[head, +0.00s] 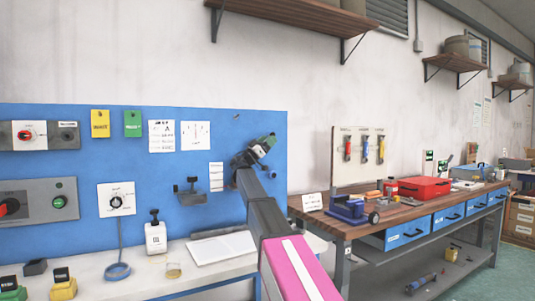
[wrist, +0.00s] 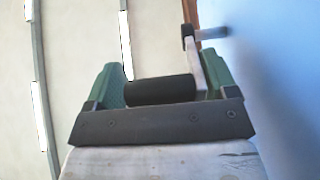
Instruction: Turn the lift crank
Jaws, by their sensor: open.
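My gripper (head: 262,145), with green fingers, is raised in front of the right part of the blue board (head: 225,135) in the head view. In the wrist view its two green fingers stand apart, and a black cylindrical handle (wrist: 160,90) lies crosswise in the gap between them. A pale grey crank arm (wrist: 199,62) runs up from the handle's right end, inside the right finger, to a grey shaft (wrist: 211,33) by the blue surface. The gripper is open; whether a finger touches the handle I cannot tell. In the head view the gripper largely hides the crank.
A grey bracket with black knobs (head: 191,192) is on the board left of my gripper. A wooden workbench (head: 345,228) with blue drawers stands right.

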